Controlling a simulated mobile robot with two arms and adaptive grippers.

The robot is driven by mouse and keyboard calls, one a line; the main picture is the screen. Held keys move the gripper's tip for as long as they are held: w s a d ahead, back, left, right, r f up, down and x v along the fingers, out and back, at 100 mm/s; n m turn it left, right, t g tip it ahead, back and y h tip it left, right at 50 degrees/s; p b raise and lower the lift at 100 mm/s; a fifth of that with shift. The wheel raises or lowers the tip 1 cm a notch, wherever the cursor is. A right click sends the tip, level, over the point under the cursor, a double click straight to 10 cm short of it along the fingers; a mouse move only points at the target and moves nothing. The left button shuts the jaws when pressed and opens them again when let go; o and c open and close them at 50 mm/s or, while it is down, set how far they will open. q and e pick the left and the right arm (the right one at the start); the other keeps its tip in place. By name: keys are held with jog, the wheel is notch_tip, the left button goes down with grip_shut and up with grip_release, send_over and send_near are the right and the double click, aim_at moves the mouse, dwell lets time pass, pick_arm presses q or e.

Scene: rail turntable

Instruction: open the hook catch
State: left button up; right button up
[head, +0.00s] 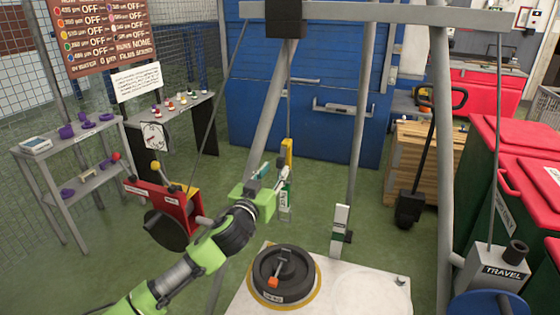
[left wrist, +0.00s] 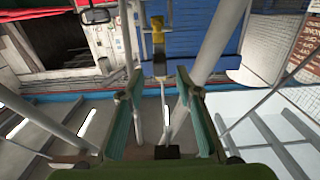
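A yellow block (head: 287,150) hangs on a line from the overhead beam; it also shows in the left wrist view (left wrist: 157,35). Below it is a grey hook part (left wrist: 160,66) with a thin rod hanging down. In the head view the hook is largely hidden by my gripper, and the catch cannot be made out clearly. A white and green label (head: 285,198) hangs just under it. My left gripper (head: 272,173) is at the hook's height. Its two teal fingers (left wrist: 160,100) are spread apart, with the thin rod showing between them and no clear contact. My right gripper is not in view.
Below stands a black round weight (head: 268,289) with an orange-ended handle on a pale platform (head: 350,290). Grey frame legs (head: 357,120) rise around the hook. A red winch box (head: 178,205) is at left, a grey TRAVEL box (head: 497,275) at right.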

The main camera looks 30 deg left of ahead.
aim_at(279, 165)
pick_arm(q)
jog(key=shift+p+x, duration=0.4)
jog(key=shift+x, duration=2.3)
grip_shut()
